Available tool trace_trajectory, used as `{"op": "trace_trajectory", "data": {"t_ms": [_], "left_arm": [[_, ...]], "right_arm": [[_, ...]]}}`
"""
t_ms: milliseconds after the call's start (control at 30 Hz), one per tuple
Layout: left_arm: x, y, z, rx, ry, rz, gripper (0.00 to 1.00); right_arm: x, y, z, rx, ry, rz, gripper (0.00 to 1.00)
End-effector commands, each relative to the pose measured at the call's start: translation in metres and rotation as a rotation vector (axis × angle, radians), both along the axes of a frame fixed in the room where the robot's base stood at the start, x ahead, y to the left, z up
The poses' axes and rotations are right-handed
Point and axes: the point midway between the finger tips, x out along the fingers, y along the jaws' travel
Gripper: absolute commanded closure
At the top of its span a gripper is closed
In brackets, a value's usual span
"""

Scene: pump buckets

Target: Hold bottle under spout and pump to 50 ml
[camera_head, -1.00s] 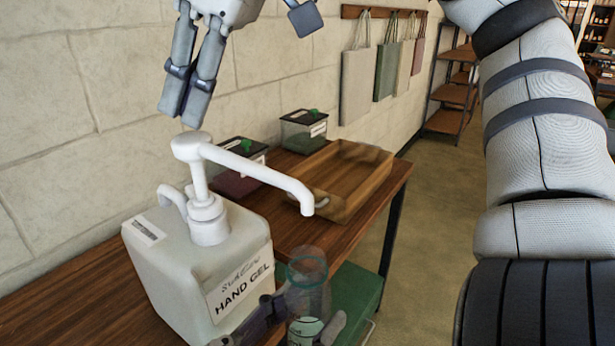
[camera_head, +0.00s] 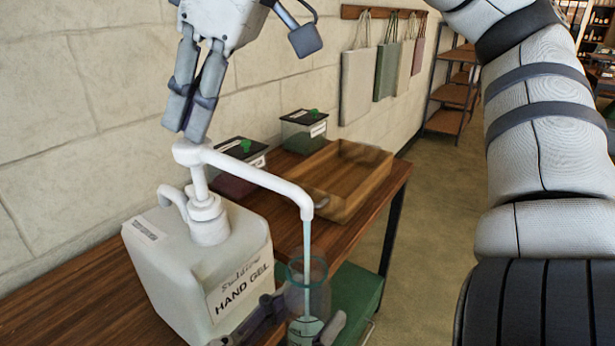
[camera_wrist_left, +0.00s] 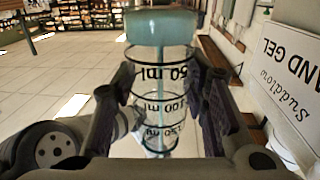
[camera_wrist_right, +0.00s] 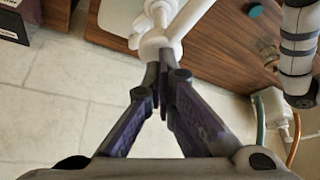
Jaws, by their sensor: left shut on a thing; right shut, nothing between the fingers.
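The white pump dispenser (camera_head: 205,275), labelled hand gel, stands on the wooden table. My right gripper (camera_head: 187,134) is shut and empty, with its fingertips at the top of the pump head (camera_head: 188,153). The right wrist view shows its tips (camera_wrist_right: 163,72) against the white head (camera_wrist_right: 153,44). My left gripper (camera_head: 292,326) is shut around the clear bottle (camera_head: 308,275), upright under the spout (camera_head: 300,200). A thin gel stream falls from the spout into the bottle. In the left wrist view, teal gel (camera_wrist_left: 160,27) fills the bottle's bottom, near the first ring, by the 50 ml mark.
A wooden tray (camera_head: 365,185) and two dark-lidded boxes with green knobs (camera_head: 303,132) stand behind the dispenser by the wall. A green case (camera_head: 355,292) is low at the table's right end. Bags (camera_head: 358,85) hang on the wall.

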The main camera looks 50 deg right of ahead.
Motion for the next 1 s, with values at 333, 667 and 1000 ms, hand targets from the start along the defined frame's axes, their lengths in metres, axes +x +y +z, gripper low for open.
{"op": "trace_trajectory", "data": {"t_ms": [333, 667, 1000], "left_arm": [[0.000, 0.000, 0.000, 0.000, 0.001, 0.000, 0.82], [0.000, 0.000, -0.001, -0.001, 0.002, 0.000, 0.82], [0.000, 0.000, 0.000, -0.001, 0.002, 0.000, 0.82]], "right_arm": [[0.000, 0.000, -0.013, -0.002, 0.006, 0.000, 1.00], [0.000, -0.001, -0.023, -0.003, 0.008, -0.001, 1.00], [0.001, 0.000, -0.002, -0.003, 0.004, -0.002, 1.00]]}}
